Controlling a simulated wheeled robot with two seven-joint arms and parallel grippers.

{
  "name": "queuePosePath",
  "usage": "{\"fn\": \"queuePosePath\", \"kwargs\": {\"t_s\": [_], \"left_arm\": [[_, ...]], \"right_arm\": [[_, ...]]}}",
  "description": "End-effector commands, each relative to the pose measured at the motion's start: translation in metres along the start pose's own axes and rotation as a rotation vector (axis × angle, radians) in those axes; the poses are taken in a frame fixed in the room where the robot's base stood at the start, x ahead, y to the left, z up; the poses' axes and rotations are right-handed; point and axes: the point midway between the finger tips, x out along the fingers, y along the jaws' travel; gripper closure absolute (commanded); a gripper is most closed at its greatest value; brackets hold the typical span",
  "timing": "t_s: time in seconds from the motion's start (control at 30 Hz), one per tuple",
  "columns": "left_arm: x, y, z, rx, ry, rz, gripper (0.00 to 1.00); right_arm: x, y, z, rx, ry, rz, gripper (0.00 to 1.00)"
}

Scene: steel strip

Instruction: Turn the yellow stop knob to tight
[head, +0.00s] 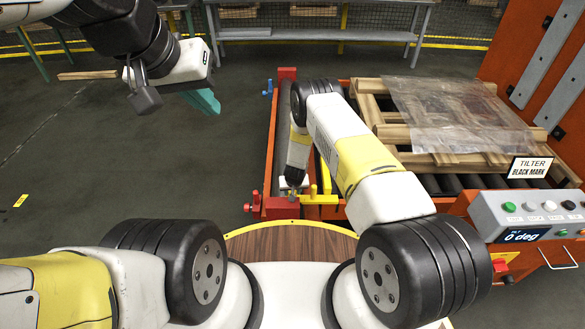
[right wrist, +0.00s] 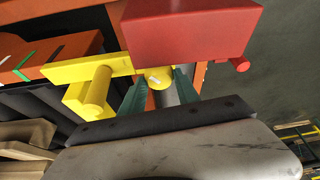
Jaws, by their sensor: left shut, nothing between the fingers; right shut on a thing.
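The yellow stop knob (right wrist: 158,77) shows in the right wrist view as a small round end with a white mark, just below a red block (right wrist: 190,30). My right gripper (right wrist: 158,88) has its teal fingers on both sides of the knob and is shut on it. In the head view my right gripper (head: 292,187) reaches down to the near end of the orange frame, and its hand mostly hides the knob. My left gripper (head: 207,101) is shut and empty, raised over the floor at the upper left.
A yellow bar with a peg (right wrist: 97,90) stands beside the knob. Wooden pallets (head: 450,120) under clear film lie on the roller bed at the right. A grey control panel (head: 530,213) reads 0 deg. The left floor is mostly clear.

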Motion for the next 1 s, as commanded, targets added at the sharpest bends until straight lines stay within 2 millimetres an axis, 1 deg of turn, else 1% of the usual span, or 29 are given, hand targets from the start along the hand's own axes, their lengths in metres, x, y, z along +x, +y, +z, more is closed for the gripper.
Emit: {"fn": "queuePosePath", "kwargs": {"t_s": [0.17, 0.6, 0.8, 1.0], "left_arm": [[0.0000, 0.0000, 0.0000, 0.000, 0.000, 0.000, 1.00], [0.0000, 0.0000, 0.0000, 0.000, 0.000, 0.000, 1.00], [0.0000, 0.0000, 0.0000, 0.000, 0.000, 0.000, 1.00], [0.0000, 0.0000, 0.0000, 0.000, 0.000, 0.000, 1.00]], "right_arm": [[-0.0001, -0.0020, -0.0005, 0.077, 0.001, 0.035, 1.00], [0.0002, -0.0031, -0.0008, 0.350, 0.003, 0.149, 1.00], [0.0002, -0.0030, -0.0009, 0.432, 0.002, 0.180, 1.00], [0.0000, -0.0023, -0.0010, 0.470, 0.001, 0.195, 1.00]]}}
